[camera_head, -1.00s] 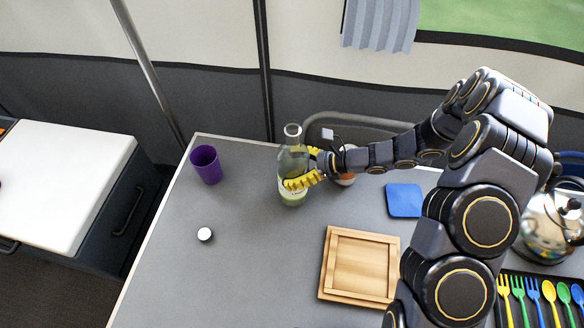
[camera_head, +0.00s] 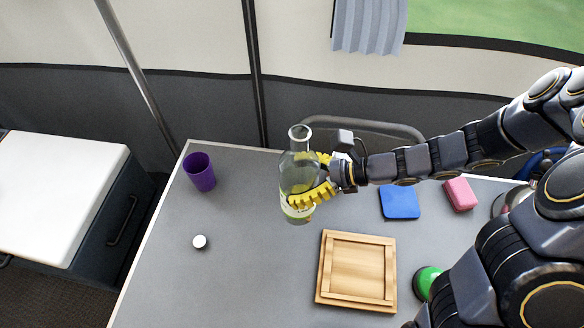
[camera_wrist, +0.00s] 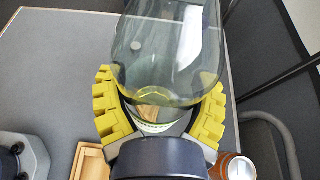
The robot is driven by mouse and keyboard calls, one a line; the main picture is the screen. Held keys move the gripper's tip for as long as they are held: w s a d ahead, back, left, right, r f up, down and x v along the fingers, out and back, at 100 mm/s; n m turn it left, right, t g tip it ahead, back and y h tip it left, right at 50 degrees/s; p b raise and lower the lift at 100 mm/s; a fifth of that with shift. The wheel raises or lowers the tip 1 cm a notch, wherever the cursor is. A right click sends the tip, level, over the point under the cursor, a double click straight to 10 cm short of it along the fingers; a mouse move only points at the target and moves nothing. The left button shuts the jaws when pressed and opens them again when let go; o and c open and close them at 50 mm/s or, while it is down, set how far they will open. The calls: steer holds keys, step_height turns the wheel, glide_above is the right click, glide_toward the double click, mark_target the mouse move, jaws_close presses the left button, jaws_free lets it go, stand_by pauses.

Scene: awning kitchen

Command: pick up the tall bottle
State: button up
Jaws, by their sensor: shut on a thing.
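The tall bottle (camera_head: 298,168) is clear glass with a pale label and a little yellowish liquid. It is upright in the head view, and it appears lifted above the grey table. My gripper (camera_head: 314,186) has yellow padded fingers and comes in from the right, shut around the bottle's body. In the wrist view the bottle (camera_wrist: 168,50) fills the middle, with the gripper's yellow fingers (camera_wrist: 160,108) on both sides of it. The bottle's base is hard to make out there.
A purple cup (camera_head: 200,172) and a white round cap (camera_head: 199,242) stand left on the table (camera_head: 250,270). A wooden tray (camera_head: 357,270), blue square (camera_head: 400,202), pink block (camera_head: 460,194) and green round thing (camera_head: 427,282) lie right. A can (camera_wrist: 232,166) shows in the wrist view.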

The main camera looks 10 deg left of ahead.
steer(key=s+d+r, duration=0.2)
steer(key=s, duration=0.3)
steer(key=shift+s+d+r, duration=0.2)
steer(key=shift+d+r, duration=0.1)
steer(key=shift+d, duration=0.05)
stand_by(0.3)
